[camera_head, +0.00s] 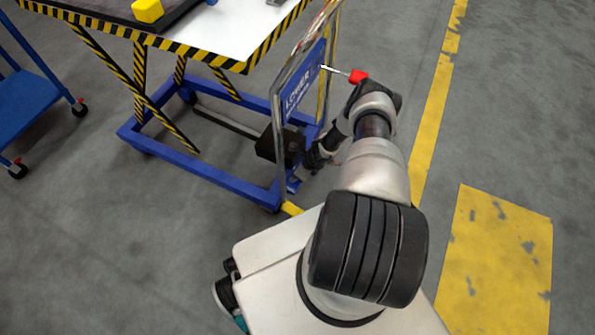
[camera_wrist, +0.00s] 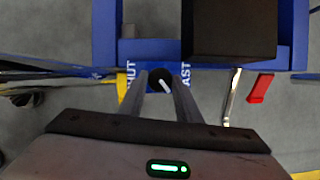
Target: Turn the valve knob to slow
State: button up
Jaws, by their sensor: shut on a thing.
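The valve knob (camera_wrist: 160,80) is a small round black knob with a white pointer mark, in the wrist view. It sits on a blue panel, with lettering ending in "HUT" (camera_wrist: 130,77) on its left and "AST" (camera_wrist: 186,79) on its right. The white mark slants toward the lower right of the picture. My gripper (camera_wrist: 161,78) has its two grey fingers on either side of the knob, shut on it. In the head view my gripper (camera_head: 311,163) is low by the cart's end frame, and the knob cannot be made out there. No "slow" label is readable.
A lever with a red grip (camera_head: 357,77) sticks out close to my wrist; its red grip (camera_wrist: 261,88) is right of the fingers in the wrist view. A blue sign panel (camera_head: 304,80) hangs in the chrome frame. A black box (camera_head: 279,146) sits on the cart's blue base.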

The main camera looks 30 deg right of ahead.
jog(key=shift+s+a+r+m+h+p, duration=0.1)
jog(key=shift+m+h+p, duration=0.15)
jog(key=shift+m+p, duration=0.35)
jog(key=shift+r+m+h+p, duration=0.1)
jog(key=shift+m+h+p, duration=0.15)
jog(key=shift+m+p, duration=0.35)
jog(key=shift+f+m, duration=0.2)
jog(key=shift+m, duration=0.3)
jog(key=shift+m+h+b, duration=0.4)
jog(key=shift+t, duration=0.3)
jog(key=o, duration=1.1)
jog(key=shift+c, duration=0.2)
jog(key=shift+r, duration=0.1)
jog(key=a+p+v, duration=0.1)
jog(key=p+v, duration=0.5)
jog(key=v, duration=1.1)
jog(key=shift+d, duration=0.45)
